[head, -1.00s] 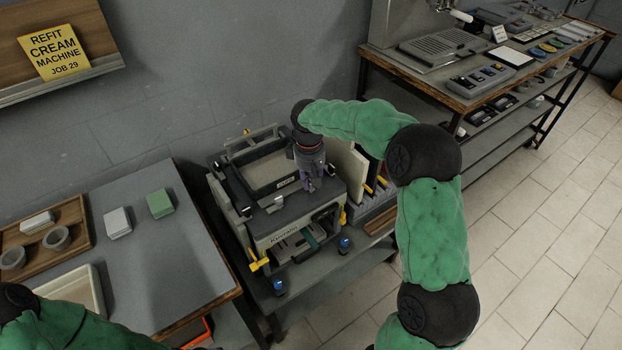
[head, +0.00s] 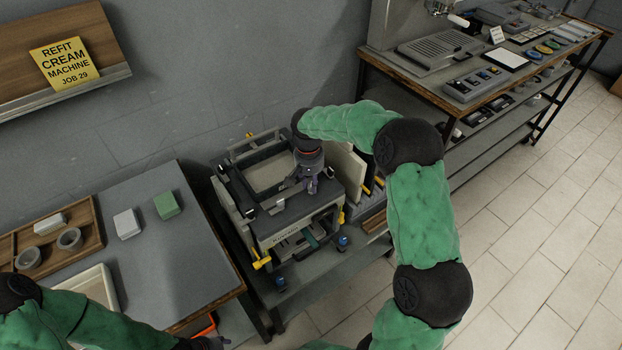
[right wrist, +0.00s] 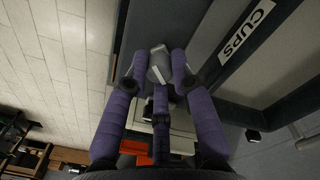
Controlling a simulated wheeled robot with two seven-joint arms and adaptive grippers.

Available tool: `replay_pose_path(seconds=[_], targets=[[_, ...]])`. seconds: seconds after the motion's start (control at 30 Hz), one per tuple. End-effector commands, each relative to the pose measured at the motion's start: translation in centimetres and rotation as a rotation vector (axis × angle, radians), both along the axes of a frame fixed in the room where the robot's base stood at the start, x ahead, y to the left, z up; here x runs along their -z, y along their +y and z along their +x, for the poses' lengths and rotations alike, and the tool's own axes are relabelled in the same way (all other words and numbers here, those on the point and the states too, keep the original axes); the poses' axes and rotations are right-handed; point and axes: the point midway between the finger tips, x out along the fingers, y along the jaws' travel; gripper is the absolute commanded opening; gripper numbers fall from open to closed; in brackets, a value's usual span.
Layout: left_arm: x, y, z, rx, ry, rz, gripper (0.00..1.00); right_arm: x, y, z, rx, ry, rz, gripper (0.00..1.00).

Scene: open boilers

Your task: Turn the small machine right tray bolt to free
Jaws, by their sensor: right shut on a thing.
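The small machine (head: 283,238) is a pale and dark box on a low grey stand, with a rimmed tray (head: 243,193) on top. My right gripper (head: 309,186) points down onto the front right part of its top. In the right wrist view my right gripper (right wrist: 166,75) is shut on a small grey bolt (right wrist: 160,62) between its purple fingertips. In the head view the gripper hides that bolt. My left gripper (head: 210,343) shows only in part at the bottom edge, and its fingers are unclear.
A yellow handle (head: 262,259) and blue knobs (head: 343,242) stick out at the machine's front. A table (head: 184,248) with a wooden tray (head: 92,236) stands at left. A workbench (head: 452,98) with equipment stands at upper right. The tiled floor (head: 510,245) at right is clear.

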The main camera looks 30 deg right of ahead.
Motion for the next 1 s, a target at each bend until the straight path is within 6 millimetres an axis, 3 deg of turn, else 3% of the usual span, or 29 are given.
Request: replay_pose_path(seconds=[0.6, 1.0], targets=[[-2.1, 0.0, 0.0, 0.0, 0.0, 0.0, 0.4, -0.1, -0.1, 0.1, 0.555, -0.002, -0.001, 0.0], [-2.5, 0.0, 0.0, 0.0, 0.0, 0.0, 0.4, 0.0, -0.1, 0.1, 0.749, -0.003, 0.0, 0.0]])
